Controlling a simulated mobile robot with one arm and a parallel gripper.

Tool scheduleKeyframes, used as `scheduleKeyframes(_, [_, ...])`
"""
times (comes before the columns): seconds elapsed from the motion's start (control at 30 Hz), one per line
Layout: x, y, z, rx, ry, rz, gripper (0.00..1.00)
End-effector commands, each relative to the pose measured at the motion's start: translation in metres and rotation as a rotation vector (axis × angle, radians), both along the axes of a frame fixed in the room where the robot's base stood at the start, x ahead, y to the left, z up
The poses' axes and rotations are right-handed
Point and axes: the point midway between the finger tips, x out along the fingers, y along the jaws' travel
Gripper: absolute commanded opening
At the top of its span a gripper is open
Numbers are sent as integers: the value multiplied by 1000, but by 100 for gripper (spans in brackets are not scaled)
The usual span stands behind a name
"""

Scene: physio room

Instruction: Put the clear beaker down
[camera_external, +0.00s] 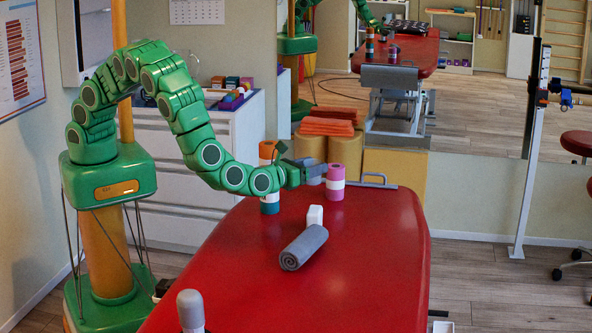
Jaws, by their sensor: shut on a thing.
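My gripper (303,171) is at the end of my green arm, over the far end of the red treatment table (375,255). It is shut on a small greyish, see-through thing, which looks like the clear beaker (315,168). The fingers partly hide the beaker. It appears to be held above the tabletop, but I cannot tell the exact height. A pink roll with a white band (336,182) stands close to its right in the picture. An orange, white and teal stack (269,180) stands to its left, partly behind my arm.
A small white block (315,216) and a rolled grey towel (303,248) lie nearer on the table. A grey-topped object (190,308) stands at the near left. The table's right and near parts are clear.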

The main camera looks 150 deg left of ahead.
Motion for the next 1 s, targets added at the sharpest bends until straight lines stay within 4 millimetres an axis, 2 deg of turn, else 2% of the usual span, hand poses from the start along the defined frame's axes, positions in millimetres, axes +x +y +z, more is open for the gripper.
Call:
scheduleKeyframes(0.03, [-16,11,-9,-2,2,47,28])
scheduleKeyframes(0.1, [-34,23,-18,-3,0,103,28])
scheduleKeyframes(0.2, [-56,35,-27,-1,-3,171,28])
scheduleKeyframes(0.33, [-75,44,-36,0,-2,228,28])
scheduleKeyframes(0.5, [-84,48,-40,0,-2,254,28])
scheduleKeyframes(0.83, [-84,47,-40,0,-2,253,28])
scheduleKeyframes(1.0, [-83,47,-51,-1,0,252,28])
